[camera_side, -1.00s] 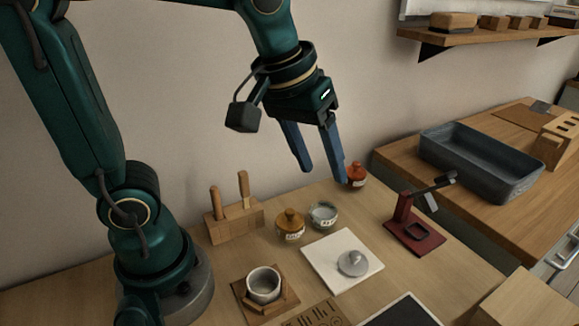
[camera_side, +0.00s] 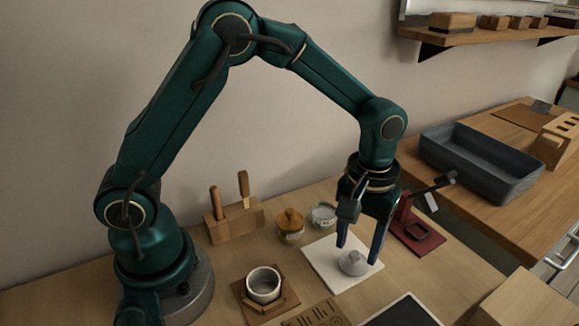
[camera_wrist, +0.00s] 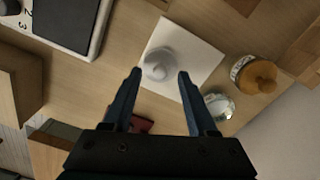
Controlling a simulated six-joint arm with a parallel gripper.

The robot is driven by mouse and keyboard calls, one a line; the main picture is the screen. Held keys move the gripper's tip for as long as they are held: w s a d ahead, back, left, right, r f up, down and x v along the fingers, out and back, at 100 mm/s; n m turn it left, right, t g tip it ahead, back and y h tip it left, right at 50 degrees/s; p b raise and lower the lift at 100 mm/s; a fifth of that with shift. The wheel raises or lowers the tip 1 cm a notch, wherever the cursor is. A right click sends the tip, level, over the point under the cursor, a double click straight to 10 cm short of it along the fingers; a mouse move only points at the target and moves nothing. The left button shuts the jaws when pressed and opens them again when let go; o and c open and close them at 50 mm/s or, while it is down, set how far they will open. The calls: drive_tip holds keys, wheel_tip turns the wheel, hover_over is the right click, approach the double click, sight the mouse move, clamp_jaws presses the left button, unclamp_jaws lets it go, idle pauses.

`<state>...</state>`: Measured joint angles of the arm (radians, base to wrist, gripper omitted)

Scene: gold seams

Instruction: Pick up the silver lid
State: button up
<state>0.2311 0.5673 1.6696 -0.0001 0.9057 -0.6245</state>
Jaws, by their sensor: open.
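The silver lid (camera_side: 353,262), a grey dome with a small knob, rests on a white square board (camera_side: 323,272) on the table. My gripper (camera_side: 358,248) points down over the lid, its two blue fingers apart, one on each side of it in the side view. In the wrist view, the lid (camera_wrist: 159,63) sits on the white board (camera_wrist: 205,57), between and just beyond the open fingertips (camera_wrist: 160,72). Nothing is held. I cannot tell whether the fingertips reach down to the lid's height.
An amber jar (camera_side: 290,226) and a glass jar (camera_side: 322,214) stand behind the board. A white cup (camera_side: 263,284) sits on a wooden holder to the left. A dark red stand (camera_side: 418,238) is close on the right. A dark-topped panel (camera_side: 405,312) lies in front.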

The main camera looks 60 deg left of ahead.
drive_tip(key=shift+f, duration=0.7)
clamp_jaws()
drive_tip(key=shift+r, duration=0.1)
